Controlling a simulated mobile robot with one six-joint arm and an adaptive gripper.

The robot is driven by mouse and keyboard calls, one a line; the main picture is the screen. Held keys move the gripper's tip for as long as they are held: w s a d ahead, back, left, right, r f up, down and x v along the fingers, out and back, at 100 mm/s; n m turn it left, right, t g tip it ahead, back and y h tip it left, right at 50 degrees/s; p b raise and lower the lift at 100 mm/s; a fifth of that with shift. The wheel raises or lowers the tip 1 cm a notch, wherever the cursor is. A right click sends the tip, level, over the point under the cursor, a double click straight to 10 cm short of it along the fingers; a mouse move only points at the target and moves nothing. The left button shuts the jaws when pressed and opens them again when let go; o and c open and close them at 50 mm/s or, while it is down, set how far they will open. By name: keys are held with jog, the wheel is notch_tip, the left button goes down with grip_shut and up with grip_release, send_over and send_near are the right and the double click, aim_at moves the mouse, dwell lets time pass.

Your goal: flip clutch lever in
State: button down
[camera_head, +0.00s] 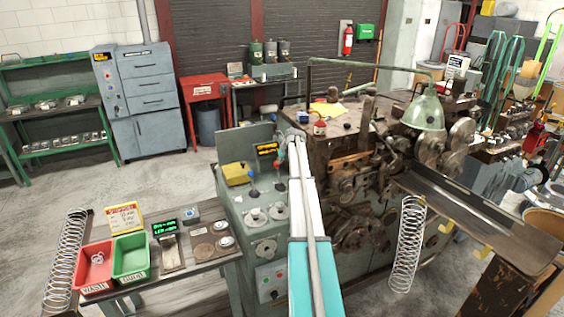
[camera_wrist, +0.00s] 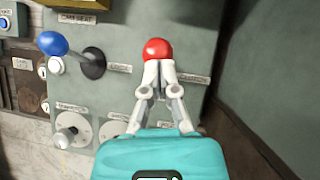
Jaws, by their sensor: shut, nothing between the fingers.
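In the wrist view my gripper (camera_wrist: 157,70) has its two fingertips together. They point at the green-grey control panel (camera_wrist: 118,88), just below a red ball knob (camera_wrist: 157,49). The fingertips overlap the lower edge of the knob; I cannot tell whether they touch it. The rod of this lever is hidden behind the fingers. To the left, a second lever with a blue ball knob (camera_wrist: 53,44) sticks out from a dark round boss (camera_wrist: 92,62). The head view shows the control cabinet (camera_head: 238,207) left of my arm.
White dials (camera_wrist: 82,134) sit on the panel below the levers. The coiling machine (camera_head: 350,190) is close on the right. A bench with a red bin (camera_head: 95,264) and a green bin (camera_head: 131,254) is at left.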

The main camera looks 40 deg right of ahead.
jog(key=w+p+v, duration=0.1)
jog(key=p+v, duration=1)
jog(key=v, duration=0.2)
jog(key=shift+d+r+p, duration=0.3)
jog(key=shift+d+r, duration=0.05)
jog(key=shift+w, duration=0.1)
dwell(0.7)
jog(key=s+a+f+n+g+y+b, duration=0.15)
jog(key=a+f+n+b, duration=0.35)
jog(key=a, duration=0.7)
jog(key=s+a+f+n+g+b, duration=0.1)
jog(key=s+a+f+n+b, duration=0.15)
jog(key=a+n, duration=0.7)
jog(key=s+a+f+n+g+b, duration=0.1)
jog(key=s+a+f+n+b, duration=0.2)
jog(key=a, duration=1.2)
jog(key=s+a+f+n+g+b, duration=0.1)
jog(key=s+a+f+n+b, duration=0.2)
jog(key=s+a+n, duration=0.3)
jog(key=s+a+f+n+g+b, duration=0.1)
jog(key=s+a+f+n+b, duration=0.2)
jog(key=a, duration=0.7)
jog(key=s+a+f+n+g+h+b, duration=0.1)
jog(key=s+a+f+n+b, duration=0.2)
jog(key=s+a+f+n, duration=0.2)
jog(key=s+a+n, duration=0.3)
jog(key=s+n, duration=0.1)
jog(key=n, duration=0.2)
jog(key=shift+s+a+f, duration=0.3)
jog(key=shift+s+f, duration=0.1)
